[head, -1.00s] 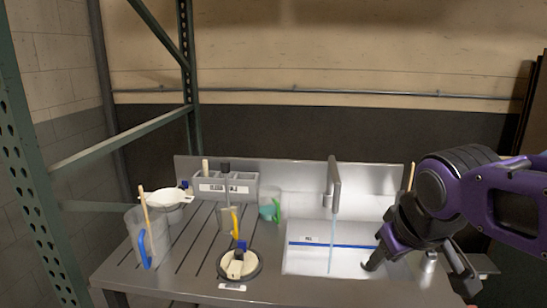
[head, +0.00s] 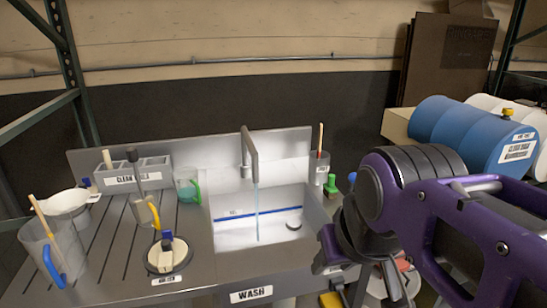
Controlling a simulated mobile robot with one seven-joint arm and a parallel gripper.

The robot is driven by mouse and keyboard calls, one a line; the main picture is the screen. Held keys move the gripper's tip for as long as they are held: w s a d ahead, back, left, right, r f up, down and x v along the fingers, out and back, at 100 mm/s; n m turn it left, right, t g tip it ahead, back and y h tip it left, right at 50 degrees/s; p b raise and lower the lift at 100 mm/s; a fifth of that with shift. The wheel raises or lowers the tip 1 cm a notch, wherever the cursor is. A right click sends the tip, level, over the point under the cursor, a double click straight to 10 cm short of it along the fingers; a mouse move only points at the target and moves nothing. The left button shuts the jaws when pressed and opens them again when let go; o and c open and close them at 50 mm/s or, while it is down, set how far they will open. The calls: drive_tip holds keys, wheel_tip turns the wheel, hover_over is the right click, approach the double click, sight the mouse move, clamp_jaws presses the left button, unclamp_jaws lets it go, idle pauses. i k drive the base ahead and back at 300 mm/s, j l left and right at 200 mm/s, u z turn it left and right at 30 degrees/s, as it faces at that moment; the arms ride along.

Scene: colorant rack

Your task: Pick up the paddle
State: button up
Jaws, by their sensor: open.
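Several stick-like tools could be the paddle; I cannot tell which one is. A wooden stick (head: 37,213) leans in a clear pitcher (head: 42,258) with a blue handle at the far left. Another wooden stick (head: 320,138) stands in a grey holder (head: 319,168) right of the sink. My purple and black gripper (head: 360,282) is open and empty at the right, in front of the sink's right side. It hides part of the counter there.
A lit sink (head: 270,222) with running water from a tap (head: 248,155) holds a small dark disc (head: 294,225). A blue barrel (head: 485,133) lies at the right.

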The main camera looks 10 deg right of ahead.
sight(132, 154)
drive_tip(key=z, duration=0.6)
drive_tip(key=u, duration=1.6)
drive_tip(key=z, duration=1.55)
drive_tip(key=u, duration=1.5)
drive_tip(key=j, duration=0.2)
drive_tip(key=i, duration=0.1)
